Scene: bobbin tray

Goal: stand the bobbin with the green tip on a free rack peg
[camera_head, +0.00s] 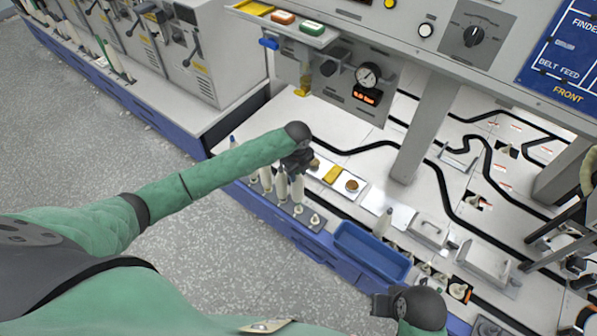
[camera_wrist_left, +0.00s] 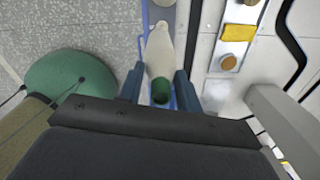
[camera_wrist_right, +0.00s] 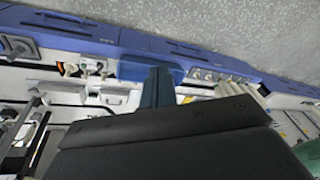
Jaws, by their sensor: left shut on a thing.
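The bobbin with the green tip (camera_wrist_left: 160,92) is between the fingers of my left gripper (camera_wrist_left: 160,88) in the left wrist view. Its pale body (camera_wrist_left: 159,52) extends away from the palm. In the head view my left gripper (camera_head: 297,165) is above the rack at the bench's front edge, over a pale bobbin (camera_head: 297,188); its tip is hidden there. Bare pegs (camera_head: 315,220) show on the near end of the rack. Whether the held bobbin touches a peg cannot be told. My right gripper (camera_wrist_right: 158,88) has its fingers together, empty, near the bench front.
Other pale bobbins (camera_head: 266,178) stand on the rack beside the held one. A plate with a yellow block (camera_head: 332,174) lies behind the rack.

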